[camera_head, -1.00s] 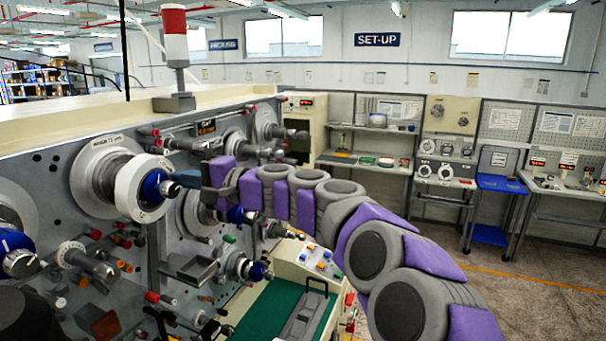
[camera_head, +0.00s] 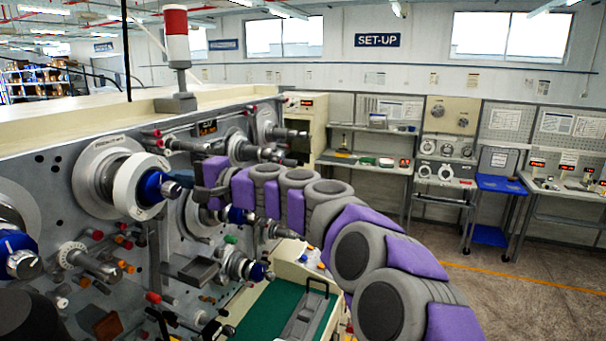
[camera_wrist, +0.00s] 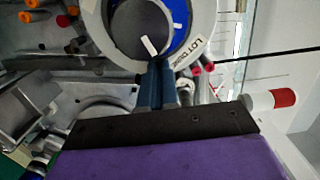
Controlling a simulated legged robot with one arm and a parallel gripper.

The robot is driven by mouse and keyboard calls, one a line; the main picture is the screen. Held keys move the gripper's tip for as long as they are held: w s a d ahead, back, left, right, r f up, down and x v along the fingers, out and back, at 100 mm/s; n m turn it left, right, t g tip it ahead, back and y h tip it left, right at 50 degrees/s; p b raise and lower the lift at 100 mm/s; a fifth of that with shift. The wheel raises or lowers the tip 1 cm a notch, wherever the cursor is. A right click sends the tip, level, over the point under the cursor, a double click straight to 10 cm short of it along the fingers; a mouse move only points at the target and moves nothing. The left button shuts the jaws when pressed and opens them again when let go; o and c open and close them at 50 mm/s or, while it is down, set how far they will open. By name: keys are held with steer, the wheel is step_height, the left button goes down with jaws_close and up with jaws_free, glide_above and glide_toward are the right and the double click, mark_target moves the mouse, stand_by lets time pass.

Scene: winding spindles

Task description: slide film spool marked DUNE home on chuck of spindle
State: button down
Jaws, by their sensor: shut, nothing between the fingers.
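The film spool (camera_head: 128,190) is a white ring around the blue chuck (camera_head: 150,188) of a spindle at left. In the wrist view the spool's white face (camera_wrist: 206,24) bears print that reads like LOT DUNE, and the blue chuck (camera_wrist: 181,40) sits inside the ring around a dark round nose. My gripper (camera_head: 182,181) is by the chuck's outer end. Its blue-grey fingers (camera_wrist: 161,84) are shut together and empty, overlapping the ring's near edge in the wrist view.
Another blue-nosed spindle (camera_head: 22,255) is at the far left. A bare spindle shaft (camera_head: 95,265) and several coloured knobs stick out below the spool. More spindles crowd behind my gripper. A red-and-white beacon (camera_head: 176,45) stands on the machine top. Open floor lies at right.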

steer(key=shift+w+a, duration=0.25)
steer(key=shift+a, duration=0.35)
steer(key=shift+w+a, duration=0.15)
steer(key=shift+a, duration=0.4)
steer(key=shift+w+a+p, duration=0.15)
steer(key=shift+a+p, duration=0.1)
steer(key=shift+p, duration=0.05)
stand_by(0.3)
steer(key=shift+r, duration=0.15)
steer(key=shift+d, duration=0.15)
stand_by(0.4)
